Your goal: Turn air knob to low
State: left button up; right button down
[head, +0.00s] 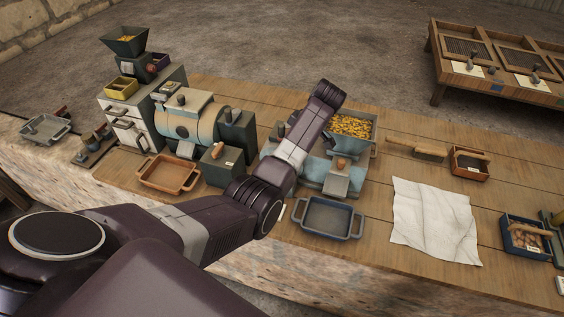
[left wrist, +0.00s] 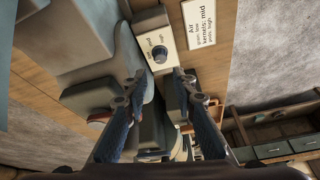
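In the left wrist view a dark round air knob (left wrist: 160,54) sits on a pale plate (left wrist: 166,30) marked low, mid and high. I cannot tell for certain which mark its pointer faces. A white card (left wrist: 208,22) headed "Air" is beside it, with lines for grain, kernels and pods. My left gripper (left wrist: 159,76) is open and empty, its two fingers spread just short of the knob, apart from it. In the head view my left arm reaches over the blue-grey machine (head: 312,172) and its gripper cannot be made out. My right gripper is not in view.
A hopper of yellow kernels (head: 352,126) stands behind my arm. A blue tray (head: 331,236) and a wooden-coloured tray (head: 168,189) sit in front of the machines. A blue drum machine (head: 190,128) is to the left. A white cloth (head: 433,222) lies to the right.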

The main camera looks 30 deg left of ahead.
pick_arm(q)
jog(key=shift+v, duration=1.15)
